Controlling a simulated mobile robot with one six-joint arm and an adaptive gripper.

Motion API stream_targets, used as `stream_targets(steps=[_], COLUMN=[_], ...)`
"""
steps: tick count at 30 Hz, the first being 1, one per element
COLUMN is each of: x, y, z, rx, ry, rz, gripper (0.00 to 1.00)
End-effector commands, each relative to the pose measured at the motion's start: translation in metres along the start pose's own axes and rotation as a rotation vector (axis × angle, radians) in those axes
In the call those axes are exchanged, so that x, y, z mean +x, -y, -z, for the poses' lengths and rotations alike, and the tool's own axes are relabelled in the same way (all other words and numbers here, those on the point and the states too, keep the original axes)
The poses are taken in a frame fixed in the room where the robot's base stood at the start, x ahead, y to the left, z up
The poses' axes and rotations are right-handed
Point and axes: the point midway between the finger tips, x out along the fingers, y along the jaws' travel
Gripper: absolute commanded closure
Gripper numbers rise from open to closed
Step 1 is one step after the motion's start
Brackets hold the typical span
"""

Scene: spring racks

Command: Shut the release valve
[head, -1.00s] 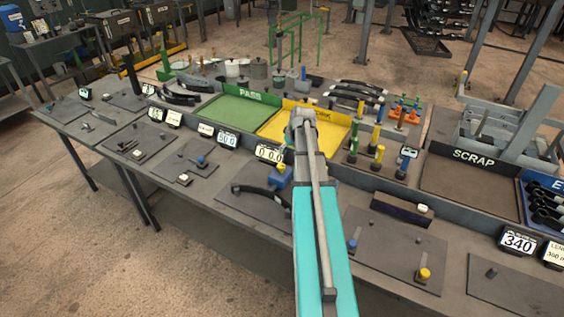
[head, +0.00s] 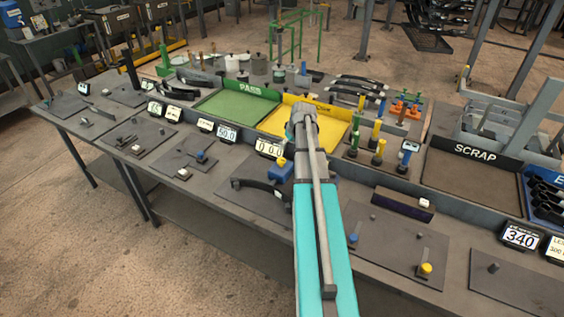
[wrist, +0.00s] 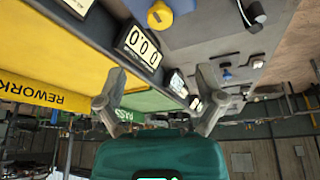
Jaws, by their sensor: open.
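No part is labelled as the release valve. In the head view a blue block with a yellow top (head: 282,170) sits beside the same display (head: 269,148), partly hidden by my arm. My gripper (wrist: 161,72) is open and empty, its two grey fingers apart. The knob is beyond the fingertips, not between them. My gripper is not clear in the head view. I cannot tell the knob's open or shut position.
The green PASS tray (head: 238,108) and yellow rework tray (head: 335,128) lie behind the displays. Upright yellow and blue pins (head: 378,150) stand right of my arm. The SCRAP tray (head: 458,185) is farther right. Other fixture plates (head: 390,240) line the bench front.

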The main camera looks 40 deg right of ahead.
Motion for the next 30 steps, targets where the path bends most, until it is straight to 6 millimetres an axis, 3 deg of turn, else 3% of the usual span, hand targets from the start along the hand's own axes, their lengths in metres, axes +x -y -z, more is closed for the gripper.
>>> stream_targets(steps=[30], x=[0.090], y=[0.000], z=[-0.001], rx=[0.000], ry=[0.000], rz=[0.000], gripper=[0.12])
